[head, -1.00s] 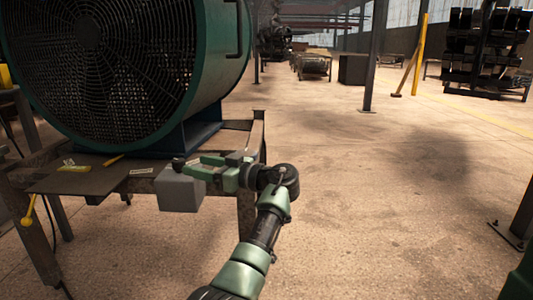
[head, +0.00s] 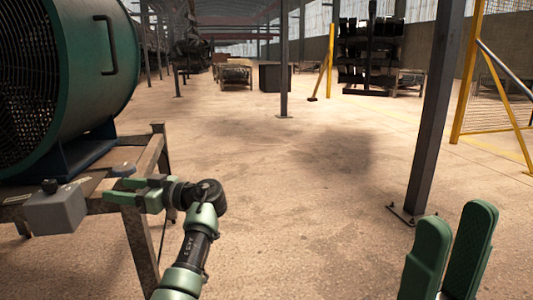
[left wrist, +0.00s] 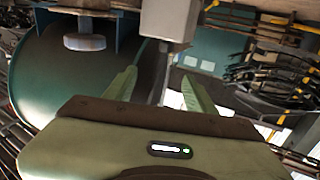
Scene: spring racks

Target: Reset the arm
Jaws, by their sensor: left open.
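My left arm comes up from the bottom in the head view. Its open left gripper (head: 132,190) is beside the front corner of the table.
A big green drum fan (head: 95,80) stands on the worn table (head: 145,160) at left. A dark post (head: 435,120) rises from the floor near my right gripper. A yellow mesh barrier (head: 490,90) is behind it. The middle floor is clear.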

